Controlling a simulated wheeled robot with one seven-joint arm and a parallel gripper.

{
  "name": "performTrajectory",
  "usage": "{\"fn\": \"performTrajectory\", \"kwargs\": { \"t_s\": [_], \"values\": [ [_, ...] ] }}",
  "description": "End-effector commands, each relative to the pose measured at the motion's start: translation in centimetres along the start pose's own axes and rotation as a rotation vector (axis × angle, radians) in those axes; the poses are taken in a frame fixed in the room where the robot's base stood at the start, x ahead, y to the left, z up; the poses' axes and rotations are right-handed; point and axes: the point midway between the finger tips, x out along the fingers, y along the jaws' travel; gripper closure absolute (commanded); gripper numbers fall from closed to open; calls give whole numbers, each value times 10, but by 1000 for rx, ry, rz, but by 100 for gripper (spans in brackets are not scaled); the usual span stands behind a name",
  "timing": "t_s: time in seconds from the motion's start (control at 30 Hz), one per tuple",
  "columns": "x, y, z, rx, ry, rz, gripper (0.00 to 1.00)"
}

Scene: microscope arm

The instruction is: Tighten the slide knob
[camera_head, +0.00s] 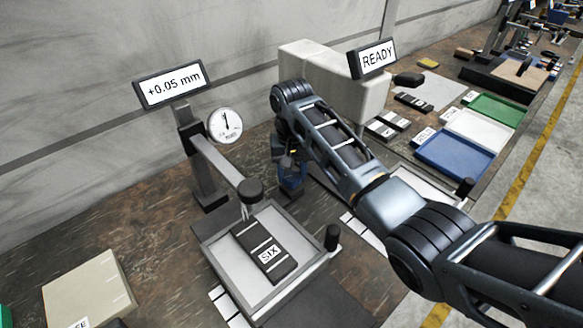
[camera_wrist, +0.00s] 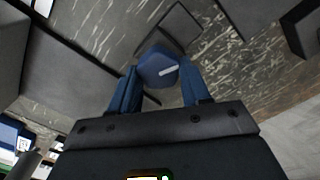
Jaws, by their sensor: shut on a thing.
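A blue faceted knob (camera_wrist: 158,70) with a white mark shows in the wrist view between my two blue fingers. My gripper (camera_wrist: 160,84) is shut on this knob, one finger on each side. In the head view my gripper (camera_head: 291,176) points down behind the left station, right of its dial gauge (camera_head: 225,125). There the knob cannot be told apart from the blue fingers. The left station's display (camera_head: 170,84) reads "+0.05 mm". A dark block (camera_head: 265,247) marked "SIX" lies on its tray (camera_head: 225,262), below a dark round head (camera_head: 250,190) on the gauge arm.
A second display (camera_head: 372,58) reads "READY" by a pale box-like housing (camera_head: 320,75). A short black post (camera_head: 332,237) stands by the tray's right edge. Blue (camera_head: 455,157) and green (camera_head: 498,109) trays lie at the right. A beige block (camera_head: 90,290) is at lower left.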

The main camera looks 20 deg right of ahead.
Motion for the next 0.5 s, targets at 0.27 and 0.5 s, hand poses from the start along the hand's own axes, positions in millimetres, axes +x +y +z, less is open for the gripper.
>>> {"fn": "performTrajectory", "kwargs": {
  "t_s": [0.27,0.5],
  "values": [
    [1,1,0,40,-3,1,84],
    [0,1,0,41,-2,1,84]
  ]
}}
